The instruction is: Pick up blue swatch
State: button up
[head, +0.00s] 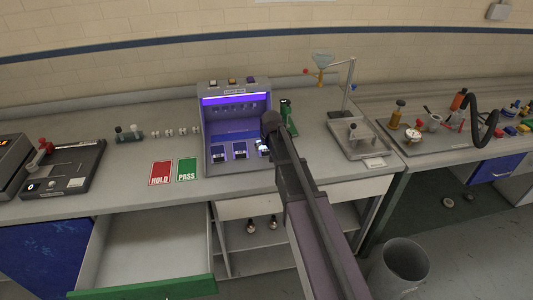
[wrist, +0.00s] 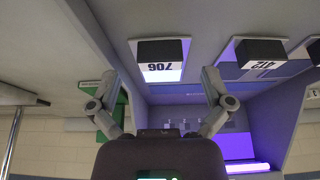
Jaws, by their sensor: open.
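The light box (head: 235,92) stands on the bench, with three small dark swatch blocks on its floor. In the upside-down wrist view, one block labelled 706 (wrist: 163,50) lies ahead, between the lines of my fingers. A second block labelled 412 (wrist: 262,52) is to its right, and a third is cut off at the edge. Under the purple light I cannot tell which swatch is blue. My gripper (wrist: 160,85) is open and empty. In the head view my gripper (head: 264,144) is at the box's front right, partly covering the rightmost block.
A green holder (head: 288,118) stands close to the box's right side. Red HOLD (head: 161,173) and green PASS (head: 187,170) cards lie left of the box. A tray with a stand (head: 360,139) is to the right. An open drawer (head: 145,250) juts out below. A bin (head: 400,268) stands on the floor.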

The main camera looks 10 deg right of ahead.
jog(key=shift+b+x, duration=0.9)
jog(key=shift+x, duration=0.4)
jog(key=c, duration=1.2)
